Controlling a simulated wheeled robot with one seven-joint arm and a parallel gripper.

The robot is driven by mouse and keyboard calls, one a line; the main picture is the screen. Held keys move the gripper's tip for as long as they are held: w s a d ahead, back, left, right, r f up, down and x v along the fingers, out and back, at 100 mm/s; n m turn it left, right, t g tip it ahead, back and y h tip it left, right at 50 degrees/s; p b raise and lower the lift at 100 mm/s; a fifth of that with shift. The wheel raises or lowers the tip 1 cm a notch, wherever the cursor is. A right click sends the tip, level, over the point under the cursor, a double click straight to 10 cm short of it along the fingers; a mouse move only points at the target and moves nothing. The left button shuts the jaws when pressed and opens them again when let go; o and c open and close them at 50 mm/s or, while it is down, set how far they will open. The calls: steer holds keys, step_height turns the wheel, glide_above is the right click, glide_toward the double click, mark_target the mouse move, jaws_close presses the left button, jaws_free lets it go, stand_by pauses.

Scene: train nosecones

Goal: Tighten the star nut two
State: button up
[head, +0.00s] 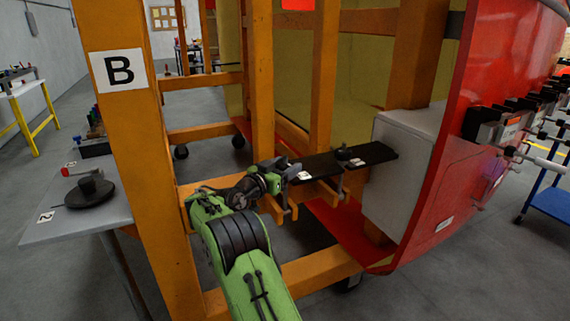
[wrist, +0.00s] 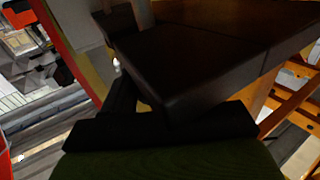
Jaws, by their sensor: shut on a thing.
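A black plate (head: 322,165) lies across the orange frame beside the grey box. A dark star-shaped knob (head: 343,153) stands on the plate, with a white label by it. My gripper (head: 287,168) is at the plate's left end, beside a second white label (head: 303,175). It is shut around what looks like star nut two; the fingers hide the nut in the head view. In the wrist view a dark block (wrist: 190,60) fills the middle, right in front of my gripper's black fingers; the nut cannot be made out there.
Orange posts and rails (head: 262,85) stand close around my arm, one marked B. A red nosecone shell (head: 480,110) and the grey box (head: 392,175) bound the right side. A grey side table (head: 80,228) with a black disc is at left.

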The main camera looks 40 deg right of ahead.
steer(key=shift+m+g+p, duration=0.8)
steer(key=shift+g+p, duration=0.4)
steer(key=shift+f+g, duration=0.15)
steer(key=shift+g, duration=0.15)
steer(key=o, duration=1)
steer(key=a, duration=0.8)
steer(key=a+p, duration=0.1)
steer(key=a, duration=0.6)
steer(key=shift+s+a, duration=0.2)
steer(key=shift+a, duration=0.15)
